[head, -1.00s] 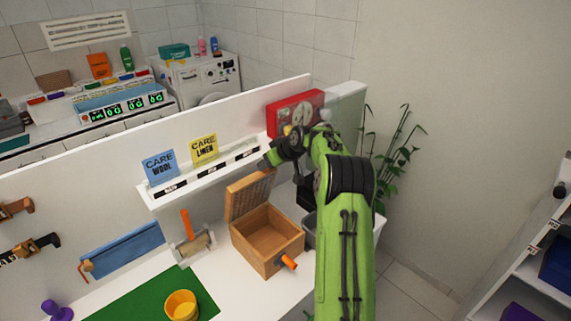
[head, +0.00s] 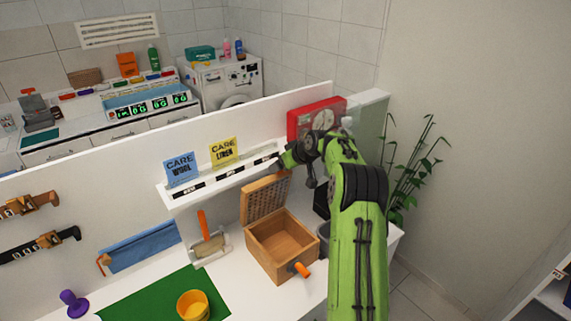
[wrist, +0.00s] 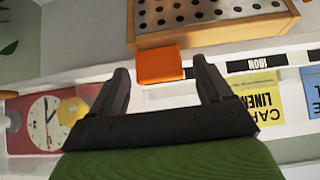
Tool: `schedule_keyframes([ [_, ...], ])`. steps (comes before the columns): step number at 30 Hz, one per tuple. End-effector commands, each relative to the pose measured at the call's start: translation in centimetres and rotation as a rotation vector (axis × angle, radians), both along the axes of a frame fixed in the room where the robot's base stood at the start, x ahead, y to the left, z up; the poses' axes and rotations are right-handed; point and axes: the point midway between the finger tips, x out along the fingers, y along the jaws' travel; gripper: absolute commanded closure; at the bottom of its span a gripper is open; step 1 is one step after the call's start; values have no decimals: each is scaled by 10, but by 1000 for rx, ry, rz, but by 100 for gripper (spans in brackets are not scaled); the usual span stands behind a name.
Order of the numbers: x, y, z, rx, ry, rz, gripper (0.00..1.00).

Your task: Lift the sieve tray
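The sieve tray (head: 266,199) is a wood-framed perforated panel, tilted up at the back edge of an open wooden box (head: 262,243). In the wrist view the tray (wrist: 205,14) shows its perforated plate at the top, with an orange tab (wrist: 160,65) on its near edge. I cannot tell whether the tips reach the tab's depth.
The label shelf (head: 215,180) with blue and yellow care cards runs close behind the gripper. A red box with a dial (head: 316,116) stands right of it. An orange handle (head: 300,270) sticks out from the box front. A green mat with a yellow cup (head: 193,305) lies left.

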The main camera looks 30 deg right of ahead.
Motion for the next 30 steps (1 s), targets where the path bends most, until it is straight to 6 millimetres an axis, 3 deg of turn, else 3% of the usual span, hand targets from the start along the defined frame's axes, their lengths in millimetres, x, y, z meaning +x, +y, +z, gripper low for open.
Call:
schedule_keyframes([
  [8,-11,-2,9,-1,1,-3,21],
  [21,-94,-9,92,-3,0,-3,21],
  [30,-112,-10,111,0,2,0,21],
])
